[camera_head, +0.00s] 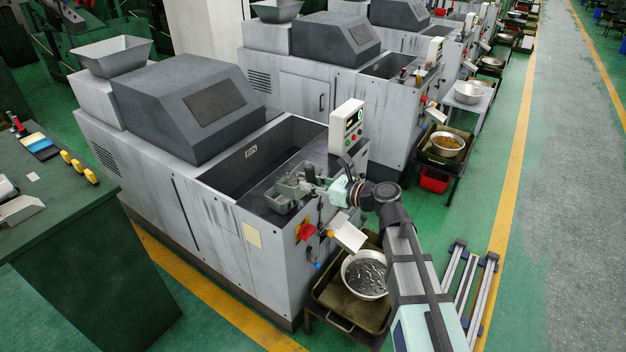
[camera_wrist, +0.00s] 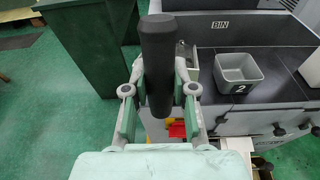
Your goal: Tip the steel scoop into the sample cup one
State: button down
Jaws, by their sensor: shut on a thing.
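My gripper (camera_wrist: 158,108) is shut on the dark round handle (camera_wrist: 157,55) of the steel scoop, which stands nearly upright in the wrist view. The scoop's pan is not clear in either view. A grey square cup marked 2 (camera_wrist: 239,74) stands on the dark tray floor right of the handle and looks empty. A pale edge shows just behind the handle; I cannot tell whether it is sample cup one. In the head view my gripper (camera_head: 335,190) is at the machine's front end, right of small grey cups (camera_head: 279,203); their numbers are unreadable there.
A wall marked BIN (camera_head: 251,152) closes the tray's back. A control box (camera_head: 346,127) stands right of the tray. A red switch (camera_head: 305,232) is on the machine front. A bowl of metal parts (camera_head: 366,275) sits below. A green bench (camera_head: 75,235) stands left.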

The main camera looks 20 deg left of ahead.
jog(key=shift+w+a+r+h+p, duration=0.15)
jog(key=shift+r+p, duration=0.15)
jog(key=shift+p, duration=0.55)
jog(key=shift+a+r+h+p, duration=0.1)
jog(key=shift+r+h+p, duration=0.2)
jog(key=shift+p, duration=0.6)
jog(key=shift+w+a+r+h+p, duration=0.1)
jog(key=shift+r+p, duration=0.25)
jog(key=shift+p, duration=0.5)
jog(key=a+r+h+p, duration=0.1)
jog(key=p, duration=0.5)
jog(key=a+r+g+h+p, duration=0.1)
jog(key=p, duration=0.6)
jog(key=shift+w+a+r+m+h, duration=0.2)
jog(key=shift+w+r+m+h, duration=0.1)
jog(key=shift+w+r+h, duration=0.1)
jog(key=w+a+r+g+h, duration=0.2)
jog(key=w+a+r+h, duration=0.1)
jog(key=a+h, duration=0.4)
jog(key=shift+w+a+m+g, duration=0.15)
jog(key=shift+a+m+g, duration=0.15)
jog(key=shift+a, duration=0.45)
dwell(1.2)
